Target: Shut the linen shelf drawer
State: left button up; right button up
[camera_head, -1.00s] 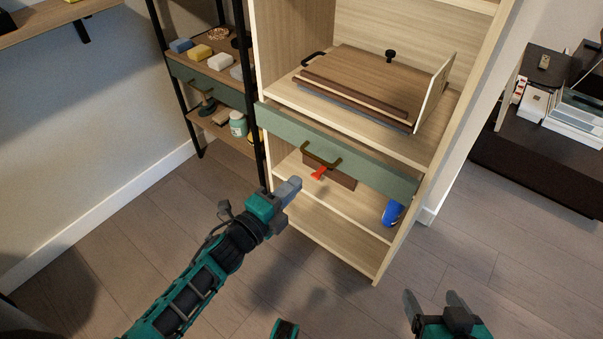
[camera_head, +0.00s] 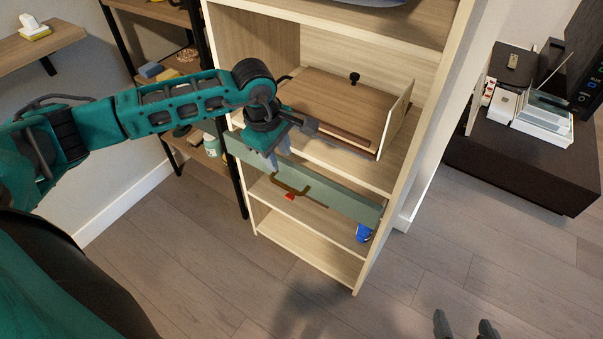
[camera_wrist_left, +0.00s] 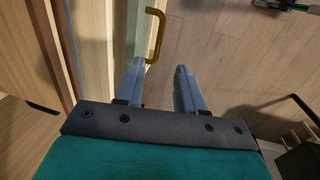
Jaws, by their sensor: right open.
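The linen shelf drawer has a grey-green front (camera_head: 345,196) and a brass bar handle (camera_head: 293,188). It sits in a pale wooden shelf unit. Its front seems to stand out a little from the unit; how far is hard to tell. My left gripper (camera_head: 275,157) hangs over the left part of the drawer front, fingers pointing down, just above and left of the handle. In the left wrist view, its fingers (camera_wrist_left: 160,75) are apart with nothing between them, and the handle (camera_wrist_left: 157,35) shows just beyond the tips. My right gripper (camera_head: 463,328) is open and empty over the floor.
A black-framed rack (camera_head: 240,190) stands left. The floor in front is clear.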

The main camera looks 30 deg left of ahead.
aim_at(286, 186)
pick_arm(q)
jog(key=f, duration=0.4)
jog(key=w+f+b, duration=0.1)
jog(key=f, duration=0.3)
jog(key=w+f+b, duration=0.1)
jog(key=f, duration=0.3)
jog(key=shift+w+a+f, duration=0.15)
jog(key=shift+w+f, duration=0.1)
jog(key=shift+f, duration=0.05)
grip_shut()
jog(key=shift+b, duration=0.3)
